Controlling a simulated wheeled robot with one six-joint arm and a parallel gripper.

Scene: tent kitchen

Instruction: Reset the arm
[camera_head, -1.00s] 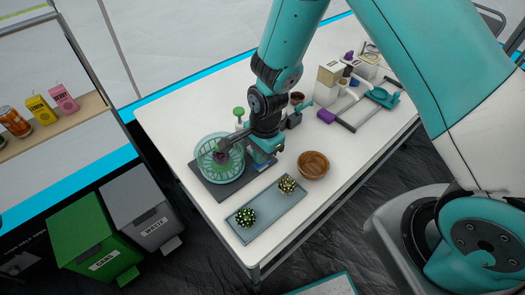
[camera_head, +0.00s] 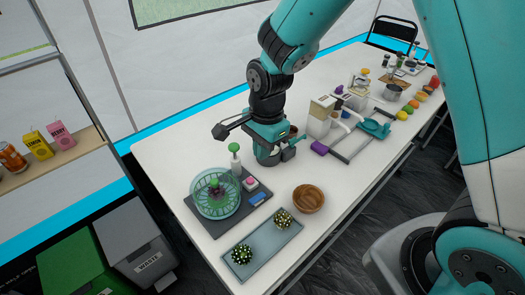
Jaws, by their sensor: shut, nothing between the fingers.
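My arm comes down from the top of the head view over the white table (camera_head: 165,150).
The green basket stands on a dark tray with a blue block (camera_head: 258,199) and a pink-and-white item (camera_head: 250,183). A wooden bowl (camera_head: 308,198) is nearby. Boxes (camera_head: 320,116) stand right of my arm. Bins (camera_head: 135,242) are at lower left.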

